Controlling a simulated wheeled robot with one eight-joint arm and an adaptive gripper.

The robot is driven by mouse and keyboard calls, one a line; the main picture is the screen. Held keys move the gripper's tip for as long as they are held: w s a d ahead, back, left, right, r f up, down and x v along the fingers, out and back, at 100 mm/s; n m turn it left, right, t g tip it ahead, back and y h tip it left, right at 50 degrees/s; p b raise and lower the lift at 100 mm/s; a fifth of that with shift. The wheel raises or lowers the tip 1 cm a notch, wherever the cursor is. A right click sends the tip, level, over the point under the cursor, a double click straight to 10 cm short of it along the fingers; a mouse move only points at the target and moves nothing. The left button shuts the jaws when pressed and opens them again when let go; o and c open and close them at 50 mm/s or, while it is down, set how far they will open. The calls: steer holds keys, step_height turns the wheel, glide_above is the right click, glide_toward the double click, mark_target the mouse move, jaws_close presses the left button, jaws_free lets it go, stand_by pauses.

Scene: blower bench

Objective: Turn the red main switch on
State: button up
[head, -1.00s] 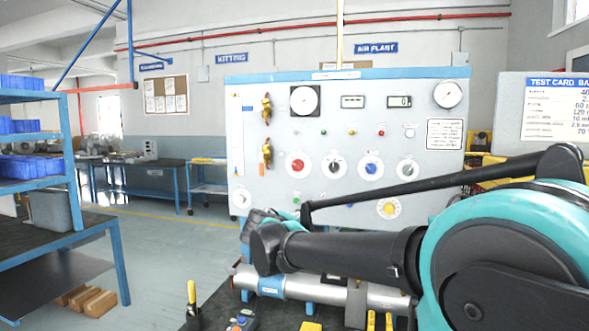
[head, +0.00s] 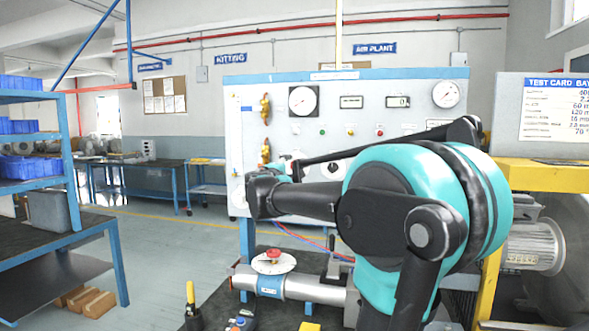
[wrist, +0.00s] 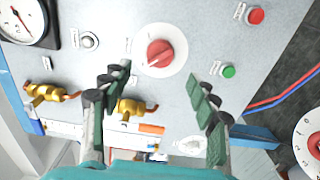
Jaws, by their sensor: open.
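The red main switch (wrist: 160,53) is a red rotary knob on a round white plate on the grey panel (wrist: 205,35). In the wrist view it sits just beyond and between my fingertips. My gripper (wrist: 162,80) is open and empty, one finger to the left and one to the right of the knob's line, apart from it. In the head view my gripper (head: 270,176) is at the panel's lower left, and my arm hides the red knob. I cannot tell the switch's set position from its small label.
A red push button (wrist: 256,15) and a green one (wrist: 229,71) sit right of the knob. Brass valves (wrist: 135,107) are on its other side. Open floor (head: 165,245) is at left.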

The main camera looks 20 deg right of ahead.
steer(key=x, duration=0.8)
steer(key=shift+s, duration=0.1)
steer(key=c, duration=1.2)
